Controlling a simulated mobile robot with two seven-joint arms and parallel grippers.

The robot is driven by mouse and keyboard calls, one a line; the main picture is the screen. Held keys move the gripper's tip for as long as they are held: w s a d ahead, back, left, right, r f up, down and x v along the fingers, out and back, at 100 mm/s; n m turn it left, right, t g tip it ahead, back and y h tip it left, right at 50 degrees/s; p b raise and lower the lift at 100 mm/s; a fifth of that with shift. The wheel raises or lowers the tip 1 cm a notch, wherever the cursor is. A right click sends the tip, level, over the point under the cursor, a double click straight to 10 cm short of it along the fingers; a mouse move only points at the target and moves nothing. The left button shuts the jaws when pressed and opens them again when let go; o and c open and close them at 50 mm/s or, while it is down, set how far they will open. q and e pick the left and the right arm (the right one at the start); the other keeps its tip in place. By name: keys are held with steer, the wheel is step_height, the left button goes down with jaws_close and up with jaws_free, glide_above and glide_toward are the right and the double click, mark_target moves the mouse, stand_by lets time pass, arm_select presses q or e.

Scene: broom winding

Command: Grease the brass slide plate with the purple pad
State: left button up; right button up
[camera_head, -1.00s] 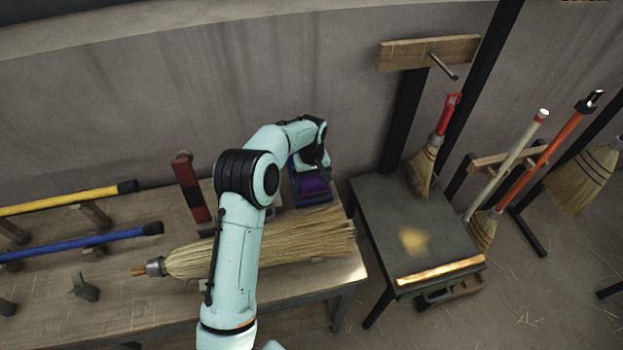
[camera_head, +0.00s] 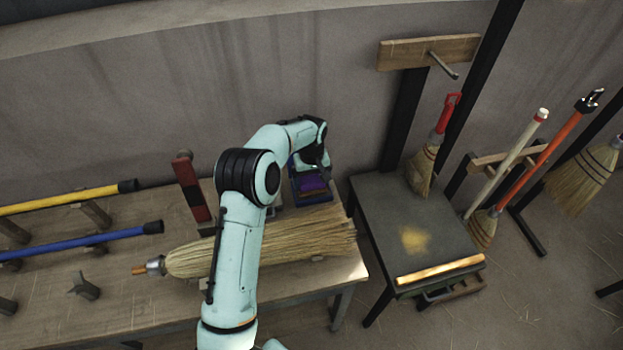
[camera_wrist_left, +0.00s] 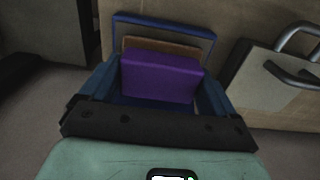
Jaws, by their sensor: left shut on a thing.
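The purple pad (camera_head: 313,183) is at the back right end of the workbench, at a blue tray (camera_head: 318,199). In the left wrist view the purple pad (camera_wrist_left: 160,78) sits between the blue fingers of my left gripper (camera_wrist_left: 158,92), which is shut on it. The blue tray's rim (camera_wrist_left: 165,25) shows just behind the pad. I cannot tell whether the pad touches the tray. The brass slide plate (camera_head: 440,271) is a bright strip along the front edge of the dark table to the right, well apart from the gripper. My right gripper is not in view.
A straw broom head (camera_head: 200,259) lies on the workbench (camera_head: 120,312), partly behind my left arm. A small broom (camera_head: 424,167) stands at the back of the dark table (camera_head: 375,205). A gap separates bench and table. Other brooms stand at the right.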

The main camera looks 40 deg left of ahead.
mark_target(312, 179)
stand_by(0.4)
arm_select(q)
steer(key=shift+w+r+p, duration=0.1)
steer(key=shift+r+p, duration=1.2)
steer(key=shift+r, duration=2.25)
steer(key=shift+f, duration=0.1)
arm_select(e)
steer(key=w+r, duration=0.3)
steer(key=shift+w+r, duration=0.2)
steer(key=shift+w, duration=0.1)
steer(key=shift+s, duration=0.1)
